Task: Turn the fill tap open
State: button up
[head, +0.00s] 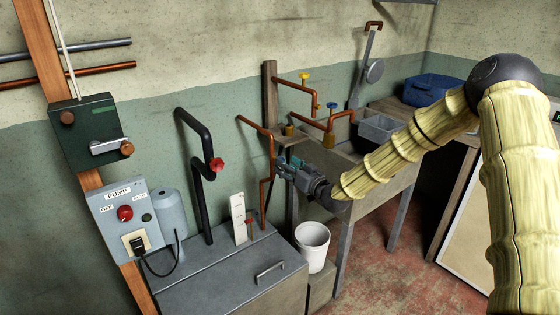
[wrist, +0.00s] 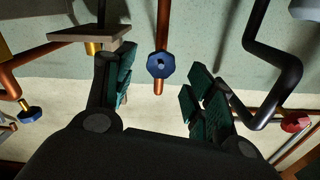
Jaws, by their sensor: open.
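In the wrist view, a blue faceted tap knob (wrist: 161,66) sits on a vertical copper pipe (wrist: 163,25). My gripper (head: 283,168) is open, with one finger on each side of this knob and gaps showing between. Whether the knob lies deep enough between the fingertips is hard to tell. In the head view my gripper is beside the copper pipe (head: 254,126) on the wall, and it hides the knob there. No label on the knob is legible, so I cannot tell from writing that it is the fill tap.
A black pipe (head: 197,190) with a red knob (head: 216,165) stands left of my gripper. Another blue knob (head: 332,106) and a yellow knob (head: 304,77) are right, above a sink (head: 379,128). A white bucket (head: 312,246) is below. The pump box (head: 125,218) is far left.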

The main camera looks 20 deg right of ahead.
jog(key=shift+x, duration=2.4)
jog(key=c, duration=1)
